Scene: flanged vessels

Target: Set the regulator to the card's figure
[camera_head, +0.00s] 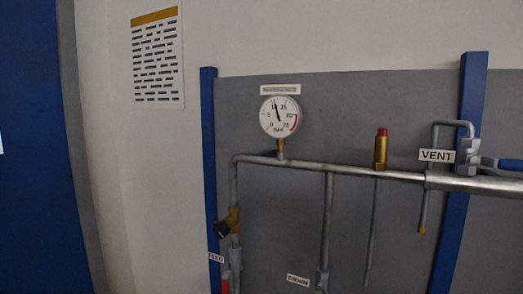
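The regulator (233,219) is a brass body with a black knob (222,230) on its left, on the left vertical pipe. The round white gauge (280,117) stands on a brass stem above the horizontal pipe. Its needle points up and slightly left, near the 10 mark, outside the red band at right. A white sheet with a yellow header (155,58) hangs on the wall at upper left and may be the card. Its lines are too small to read. A small label (280,90) above the gauge is also unreadable. Neither gripper is in view.
The grey panel (400,115) has blue posts. A brass fitting with a red top (381,150) stands on the pipe (330,169). A VENT tag (437,156) is at right. A red part (225,284) is below the regulator. A blue surface (38,150) fills the left edge.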

